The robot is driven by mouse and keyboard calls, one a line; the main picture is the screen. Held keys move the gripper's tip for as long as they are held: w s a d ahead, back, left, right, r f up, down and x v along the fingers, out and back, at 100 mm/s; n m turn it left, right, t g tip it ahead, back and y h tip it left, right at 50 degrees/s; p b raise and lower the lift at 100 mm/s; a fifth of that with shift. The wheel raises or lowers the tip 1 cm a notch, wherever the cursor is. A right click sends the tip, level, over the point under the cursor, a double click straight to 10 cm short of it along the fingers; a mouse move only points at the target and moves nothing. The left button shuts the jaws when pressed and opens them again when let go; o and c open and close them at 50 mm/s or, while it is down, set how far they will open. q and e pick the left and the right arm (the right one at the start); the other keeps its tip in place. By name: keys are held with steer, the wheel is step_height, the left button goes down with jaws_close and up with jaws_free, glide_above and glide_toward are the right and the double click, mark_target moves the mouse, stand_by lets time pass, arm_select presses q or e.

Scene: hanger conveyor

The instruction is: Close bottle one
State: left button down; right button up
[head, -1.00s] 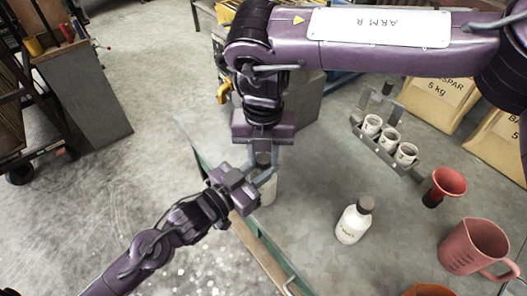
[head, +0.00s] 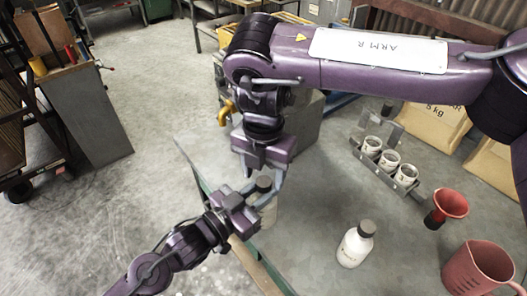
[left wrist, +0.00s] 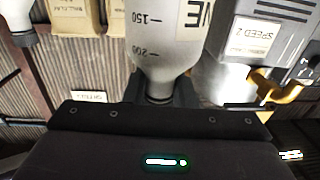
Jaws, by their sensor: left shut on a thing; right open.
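A pale bottle (head: 268,212) with a dark cap (head: 263,184) on top is at the table's left edge. My left gripper (head: 255,198) is shut on this bottle from the left. In the left wrist view the bottle (left wrist: 168,40) fills the upper middle, with marks 150 and 200 and part of a label. My right gripper (head: 262,178) points down from above, open, with its fingers on either side of the cap. Whether the fingers touch the cap cannot be told. A second white bottle (head: 354,247) with a dark cap stands apart on the table.
A rack (head: 378,165) with three white cups stands at the back right. A red funnel (head: 450,203) and a pink jug (head: 478,270) are on the right. Paper sacks (head: 430,108) stand behind. The grey table (head: 315,205) is clear around the second bottle.

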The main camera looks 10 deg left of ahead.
step_height(320, 180, up, 11)
steer(key=shift+f, duration=0.2)
stand_by(0.3)
